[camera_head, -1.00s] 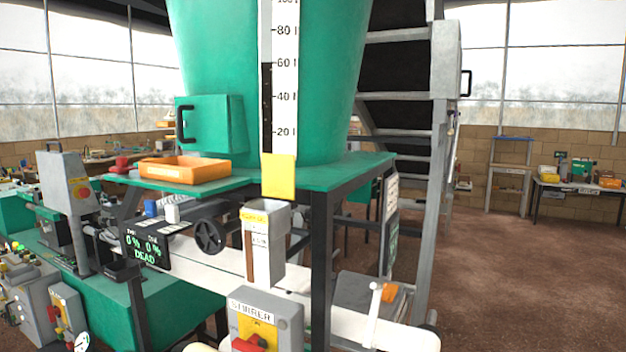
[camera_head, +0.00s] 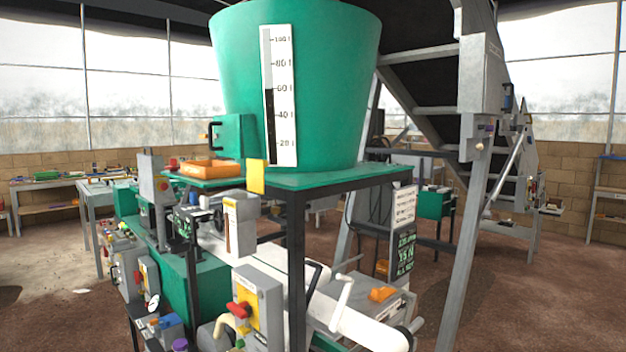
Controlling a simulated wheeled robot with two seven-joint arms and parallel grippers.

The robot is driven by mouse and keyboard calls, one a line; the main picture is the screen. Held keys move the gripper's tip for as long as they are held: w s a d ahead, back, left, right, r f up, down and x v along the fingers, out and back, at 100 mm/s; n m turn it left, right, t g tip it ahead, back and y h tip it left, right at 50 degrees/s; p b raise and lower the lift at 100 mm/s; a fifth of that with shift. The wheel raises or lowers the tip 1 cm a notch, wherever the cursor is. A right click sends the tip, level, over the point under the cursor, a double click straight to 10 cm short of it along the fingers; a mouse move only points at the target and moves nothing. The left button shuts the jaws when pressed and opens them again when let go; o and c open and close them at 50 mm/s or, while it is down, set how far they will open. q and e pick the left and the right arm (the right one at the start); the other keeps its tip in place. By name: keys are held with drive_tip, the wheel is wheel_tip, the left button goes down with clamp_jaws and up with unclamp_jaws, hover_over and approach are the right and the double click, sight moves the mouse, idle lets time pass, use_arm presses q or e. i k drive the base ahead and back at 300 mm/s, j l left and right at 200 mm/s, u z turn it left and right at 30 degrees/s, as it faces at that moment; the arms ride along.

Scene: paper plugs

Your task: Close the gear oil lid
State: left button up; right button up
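I cannot pick out a part clearly marked as gear oil or its lid in the head view. A small orange piece (camera_head: 382,294) lies on a grey housing beside a white crank handle (camera_head: 342,297) at the lower right of the machine. A small purple cap (camera_head: 180,345) shows at the bottom edge. I cannot tell whether either belongs to the gear oil. Neither of my grippers is in view.
A large green hopper (camera_head: 295,90) with a level scale stands on a green table with dark legs. An orange tray (camera_head: 211,168) sits on its left side. A grey control box (camera_head: 258,312) has a red knob. Brown floor (camera_head: 530,290) is free at the right.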

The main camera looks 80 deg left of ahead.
sight(256, 167)
drive_tip(key=i+l+u, duration=0.1)
drive_tip(key=i+u, duration=0.3)
drive_tip(key=i+l+u, duration=0.2)
drive_tip(key=i+u, duration=0.35)
drive_tip(key=u, duration=0.3)
drive_tip(key=i+u, duration=0.25)
drive_tip(key=u, duration=0.2)
drive_tip(key=i+l+u, duration=0.2)
drive_tip(key=u, duration=0.3)
drive_tip(key=i+l+u, duration=0.15)
drive_tip(key=u, duration=0.35)
drive_tip(key=i+l+u, duration=0.15)
drive_tip(key=l+u, duration=0.15)
drive_tip(key=u, duration=0.15)
drive_tip(key=i+l+u, duration=0.1)
drive_tip(key=l+u, duration=0.65)
drive_tip(key=u, duration=0.15)
drive_tip(key=l+u, duration=0.45)
drive_tip(key=k+l+u, duration=0.15)
drive_tip(key=u, duration=0.35)
drive_tip(key=j+u, duration=0.3)
drive_tip(key=k+j, duration=0.05)
